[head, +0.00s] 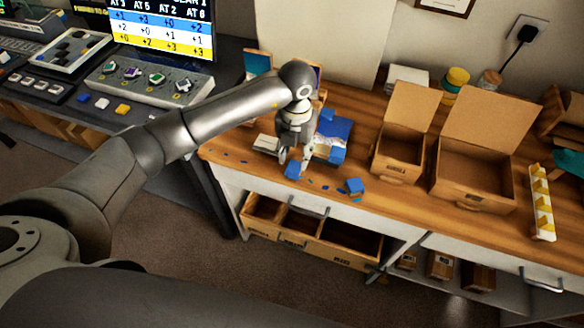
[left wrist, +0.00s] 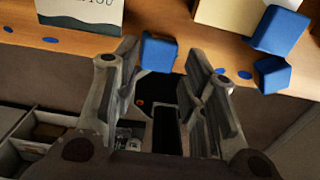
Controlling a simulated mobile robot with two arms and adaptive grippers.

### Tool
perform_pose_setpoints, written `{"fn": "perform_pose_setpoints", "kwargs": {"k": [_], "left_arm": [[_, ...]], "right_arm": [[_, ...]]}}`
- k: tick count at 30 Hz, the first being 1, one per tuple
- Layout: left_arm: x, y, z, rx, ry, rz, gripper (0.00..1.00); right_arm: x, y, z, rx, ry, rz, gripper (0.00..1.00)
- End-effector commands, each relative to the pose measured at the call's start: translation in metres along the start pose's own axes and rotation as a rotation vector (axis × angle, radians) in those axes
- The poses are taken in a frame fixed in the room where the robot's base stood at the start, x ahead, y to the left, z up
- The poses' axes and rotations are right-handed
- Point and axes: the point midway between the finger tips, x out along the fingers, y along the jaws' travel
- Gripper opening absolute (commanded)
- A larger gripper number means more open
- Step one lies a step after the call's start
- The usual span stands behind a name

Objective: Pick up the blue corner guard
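My left gripper (head: 295,158) points down over the front edge of the wooden counter, its fingers spread. In the left wrist view the gripper (left wrist: 160,52) is open, with gaps on both sides of a small blue corner guard (left wrist: 155,55) between the fingertips. This guard (head: 293,171) lies near the counter's front edge in the head view. A second blue piece (head: 355,186) lies to its right at the edge, and it shows in the left wrist view (left wrist: 272,75). Another blue block (head: 337,156) sits farther back. My right gripper is not in view.
Small blue flat scraps lie along the counter edge (head: 225,157). Two open cardboard boxes (head: 398,165) (head: 470,188) stand to the right, with a yellow-and-white strip (head: 541,205) beyond. An open wooden drawer (head: 345,252) juts out below. A control desk (head: 150,88) is at left.

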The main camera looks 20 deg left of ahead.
Motion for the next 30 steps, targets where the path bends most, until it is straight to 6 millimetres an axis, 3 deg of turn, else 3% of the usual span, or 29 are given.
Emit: {"fn": "perform_pose_setpoints", "kwargs": {"k": [7,12,20,24,30], "left_arm": [[0.030,0.002,-0.005,-0.002,0.006,-0.001,0.39],[0.050,0.001,-0.004,0.000,0.002,-0.002,0.39],[0.053,0.001,-0.003,0.000,-0.001,-0.002,0.39],[0.052,0.001,-0.003,0.000,-0.001,-0.002,0.23],[0.052,0.001,-0.003,0.000,-0.001,-0.002,0.23]], "right_arm": [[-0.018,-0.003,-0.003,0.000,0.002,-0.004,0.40],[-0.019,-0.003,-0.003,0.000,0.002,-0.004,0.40],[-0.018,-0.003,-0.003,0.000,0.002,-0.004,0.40],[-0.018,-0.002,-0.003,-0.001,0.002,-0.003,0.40],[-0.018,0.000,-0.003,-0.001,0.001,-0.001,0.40]]}}
